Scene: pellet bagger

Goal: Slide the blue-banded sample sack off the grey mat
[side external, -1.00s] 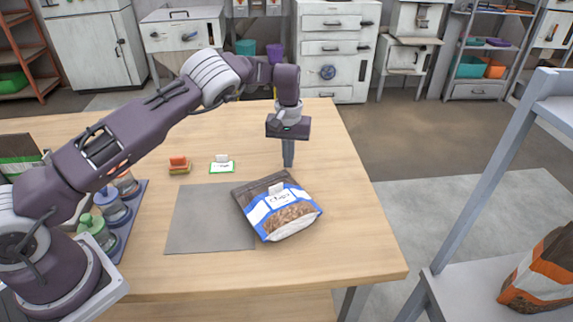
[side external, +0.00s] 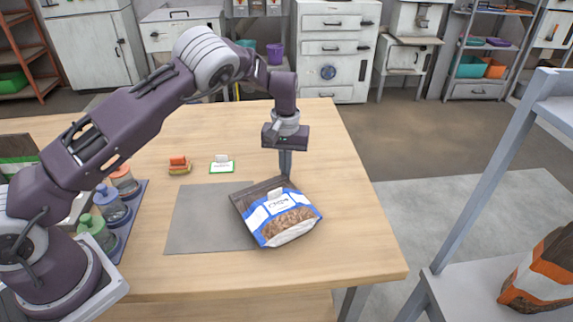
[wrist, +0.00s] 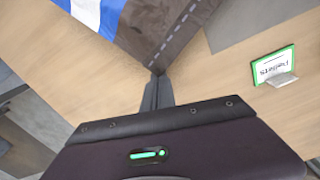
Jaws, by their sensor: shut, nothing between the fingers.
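The blue-banded sack (side external: 278,214) lies flat on the wooden table, with a dark brown top, white label and a window of brown pellets. Most of it is on bare wood right of the grey mat (side external: 200,225); its left corner still overlaps the mat's right edge. My gripper (side external: 285,174) is shut and empty, pointing down at the sack's far, dark end. In the wrist view, the fingertips (wrist: 157,76) meet the corner of the sack (wrist: 150,30) and seem to touch it. The sack hides part of the mat's right edge.
Lidded jars (side external: 110,205) stand in a blue tray at left. Wood is clear right of the sack, up to the table edge.

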